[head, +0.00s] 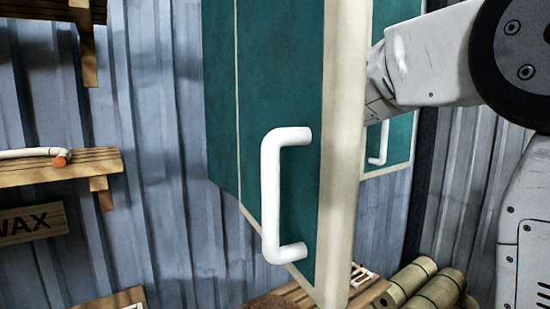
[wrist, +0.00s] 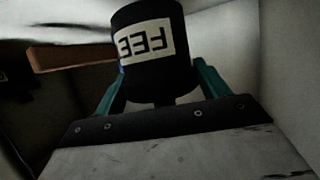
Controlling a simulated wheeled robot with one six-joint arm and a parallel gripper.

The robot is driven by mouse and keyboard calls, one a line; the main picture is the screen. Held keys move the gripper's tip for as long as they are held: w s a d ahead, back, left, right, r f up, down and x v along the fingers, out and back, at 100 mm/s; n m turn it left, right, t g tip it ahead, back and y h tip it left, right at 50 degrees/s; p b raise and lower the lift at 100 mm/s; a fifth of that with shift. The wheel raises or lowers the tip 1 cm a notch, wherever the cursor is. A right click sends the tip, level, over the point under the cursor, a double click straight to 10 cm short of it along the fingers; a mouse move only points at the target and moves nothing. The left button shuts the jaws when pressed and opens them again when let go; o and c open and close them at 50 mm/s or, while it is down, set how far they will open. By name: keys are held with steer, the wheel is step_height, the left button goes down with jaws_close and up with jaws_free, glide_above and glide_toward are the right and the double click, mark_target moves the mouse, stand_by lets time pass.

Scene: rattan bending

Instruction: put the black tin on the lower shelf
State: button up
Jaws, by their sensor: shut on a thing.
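The black tin (wrist: 155,75) shows in the wrist view, dark with a pale label whose letters appear upside down. My gripper (wrist: 158,84) is shut on it, with one teal finger on either side. Pale walls surround the tin, like the inside of a cabinet. In the head view, a green cabinet door (head: 285,85) with a pale edge and white handle stands in front. My arm reaches behind it, so my gripper and the tin are hidden there. I cannot identify the lower shelf with certainty.
A brown wooden bar (wrist: 70,57) is close beside the tin in the wrist view. In the head view, a slatted wooden shelf (head: 75,170) is at left above a WAX sign (head: 32,222). Bamboo-like rolls (head: 420,284) lie at bottom right.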

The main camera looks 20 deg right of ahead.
steer(key=shift+f, duration=1.4)
steer(key=shift+f, duration=0.1)
steer(key=o, duration=1)
